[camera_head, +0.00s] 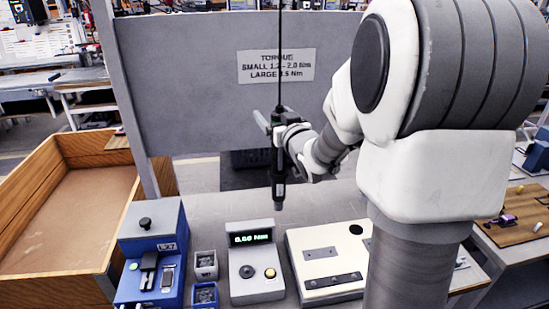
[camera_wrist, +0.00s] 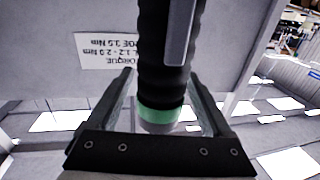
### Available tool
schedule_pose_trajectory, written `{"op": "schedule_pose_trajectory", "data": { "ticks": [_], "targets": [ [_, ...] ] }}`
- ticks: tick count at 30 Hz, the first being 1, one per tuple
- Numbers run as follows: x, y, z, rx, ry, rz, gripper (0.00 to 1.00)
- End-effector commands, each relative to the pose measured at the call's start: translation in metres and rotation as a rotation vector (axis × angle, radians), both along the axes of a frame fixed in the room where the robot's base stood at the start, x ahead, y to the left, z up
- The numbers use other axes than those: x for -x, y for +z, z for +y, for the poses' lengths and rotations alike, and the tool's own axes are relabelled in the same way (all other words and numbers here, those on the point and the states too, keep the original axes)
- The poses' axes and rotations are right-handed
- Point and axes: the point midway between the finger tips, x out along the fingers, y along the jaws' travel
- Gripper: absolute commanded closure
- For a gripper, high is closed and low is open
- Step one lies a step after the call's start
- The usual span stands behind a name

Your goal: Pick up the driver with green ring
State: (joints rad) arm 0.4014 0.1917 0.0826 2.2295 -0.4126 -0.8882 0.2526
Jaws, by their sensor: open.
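The black driver (camera_head: 278,188) hangs upright from a thin line in the middle of the head view. In the wrist view the driver (camera_wrist: 160,75) fills the space between my fingers, and its green ring (camera_wrist: 160,115) shows near the gripper's dark base. My gripper (camera_head: 272,127) is at the driver's upper part in the head view and hides some of it. In the wrist view my gripper (camera_wrist: 162,78) is open, with one finger on each side of the driver. Narrow gaps seem to show beside it; contact is hard to judge.
A grey panel (camera_head: 200,65) with a torque label (camera_head: 276,66) stands behind the driver. Below on the bench are a blue device (camera_head: 150,255), small bins (camera_head: 205,265), a torque display unit (camera_head: 255,265) and a white fixture plate (camera_head: 330,262). A wooden-sided box (camera_head: 70,220) is at left.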

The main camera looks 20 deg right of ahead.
Motion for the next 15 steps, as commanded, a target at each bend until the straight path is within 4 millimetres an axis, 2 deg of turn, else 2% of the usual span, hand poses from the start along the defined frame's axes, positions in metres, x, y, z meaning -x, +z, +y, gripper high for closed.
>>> {"op": "schedule_pose_trajectory", "data": {
  "ticks": [8, 15],
  "targets": [
    [0.0006, -0.0004, -0.0006, 0.000, -0.001, 0.000, 0.16],
    [0.0006, -0.0003, -0.0005, 0.000, 0.000, 0.000, 0.59]
  ]
}}
